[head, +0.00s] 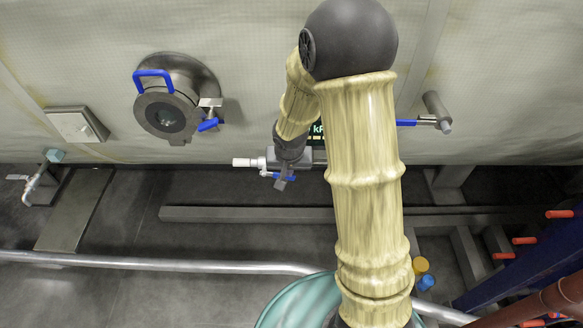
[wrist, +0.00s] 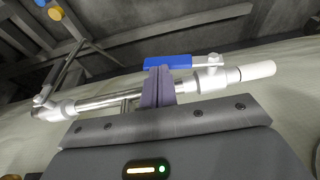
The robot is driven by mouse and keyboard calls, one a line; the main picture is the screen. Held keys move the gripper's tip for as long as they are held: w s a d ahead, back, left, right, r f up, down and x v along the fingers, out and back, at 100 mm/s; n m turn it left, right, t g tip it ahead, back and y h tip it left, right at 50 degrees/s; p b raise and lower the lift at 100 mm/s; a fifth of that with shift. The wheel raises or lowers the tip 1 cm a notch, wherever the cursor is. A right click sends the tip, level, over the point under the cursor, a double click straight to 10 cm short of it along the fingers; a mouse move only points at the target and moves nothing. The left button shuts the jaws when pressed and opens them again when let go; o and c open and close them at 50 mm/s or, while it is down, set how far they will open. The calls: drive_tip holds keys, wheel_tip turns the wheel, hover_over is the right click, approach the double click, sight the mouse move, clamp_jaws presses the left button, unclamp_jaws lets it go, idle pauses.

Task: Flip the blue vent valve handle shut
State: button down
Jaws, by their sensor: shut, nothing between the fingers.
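A blue valve handle (head: 286,177) sits on a small pipe with a white nozzle (head: 243,162), low on the wall in the head view. In the wrist view the blue handle (wrist: 170,62) runs roughly along the metal pipe (wrist: 110,98), from a pale valve fitting (wrist: 208,66) back toward the middle. My gripper (head: 281,184) is at this handle, with its fingers (wrist: 158,82) shut and empty. The fingertips overlap the handle's free end in the wrist view; I cannot tell whether they touch it. My arm hides part of the pipe in the head view.
A round port (head: 165,113) with blue handles is on the wall at left, beside a white switch box (head: 74,125). Another blue-handled valve (head: 432,121) is right of my arm. A metal rail (head: 140,261) crosses the foreground. A display is partly hidden behind my arm.

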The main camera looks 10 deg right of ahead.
drive_tip(key=shift+r, duration=0.1)
drive_tip(key=shift+r+p, duration=0.65)
drive_tip(key=shift+r, duration=0.15)
drive_tip(key=shift+d+r, duration=0.1)
drive_tip(key=d+p+v, duration=0.2)
drive_tip(key=v, duration=1.1)
drive_tip(key=shift+w+r, duration=0.25)
drive_tip(key=shift+r, duration=0.1)
